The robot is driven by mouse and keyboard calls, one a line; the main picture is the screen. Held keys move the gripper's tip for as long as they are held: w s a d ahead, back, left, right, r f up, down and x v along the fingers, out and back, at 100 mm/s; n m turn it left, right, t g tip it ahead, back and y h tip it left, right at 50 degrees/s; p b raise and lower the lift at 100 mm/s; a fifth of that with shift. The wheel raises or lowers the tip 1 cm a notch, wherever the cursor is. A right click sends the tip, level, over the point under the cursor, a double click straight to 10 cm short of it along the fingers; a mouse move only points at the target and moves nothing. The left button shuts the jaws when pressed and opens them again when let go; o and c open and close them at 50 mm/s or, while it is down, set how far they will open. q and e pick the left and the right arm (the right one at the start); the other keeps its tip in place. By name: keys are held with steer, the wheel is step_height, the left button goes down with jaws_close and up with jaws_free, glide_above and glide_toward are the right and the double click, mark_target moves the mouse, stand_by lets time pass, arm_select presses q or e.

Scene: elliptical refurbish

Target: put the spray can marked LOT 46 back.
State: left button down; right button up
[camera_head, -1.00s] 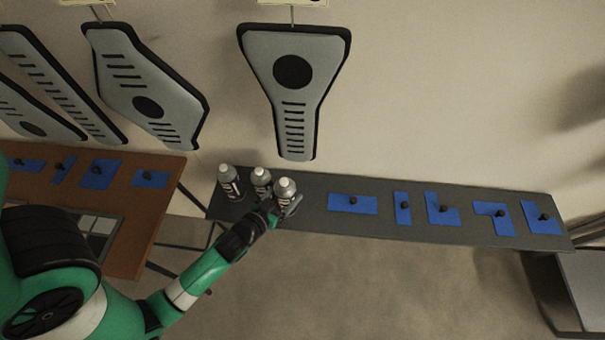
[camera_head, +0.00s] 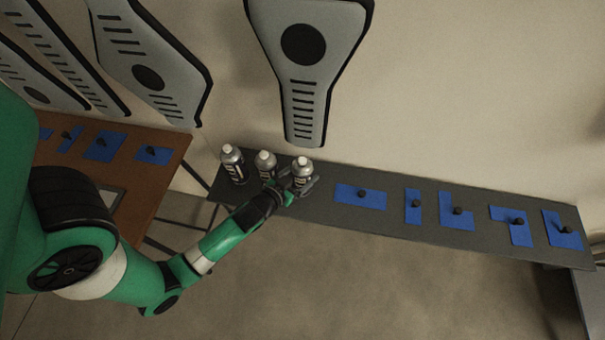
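Three grey spray cans with white caps stand in a row at the left end of the dark grey shelf (camera_head: 325,206): the left can (camera_head: 233,166), the middle can (camera_head: 265,164) and the right can (camera_head: 302,171). Their labels are too small to read, so I cannot tell which is LOT 46. My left gripper (camera_head: 301,185) is at the right can, with fingers on both sides of it, and looks shut on it. The fingers hide the can's lower part, so I cannot tell whether it touches the shelf. My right gripper is not in view.
Blue patches with small dark knobs (camera_head: 361,195) line the shelf to the right. A brown table (camera_head: 165,185) with similar patches stands at the left. Grey slotted panels (camera_head: 305,85) hang above. The shelf between the right can and the first patch is bare.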

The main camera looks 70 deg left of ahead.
arm_select(q)
jaws_free()
steer(key=shift+f, duration=0.1)
steer(key=shift+s+r, duration=0.15)
steer(key=shift+r, duration=0.1)
steer(key=v, duration=1.1)
steer(key=shift+s+d+r, duration=0.15)
steer(key=shift+s+d, duration=0.05)
steer(key=shift+s, duration=0.05)
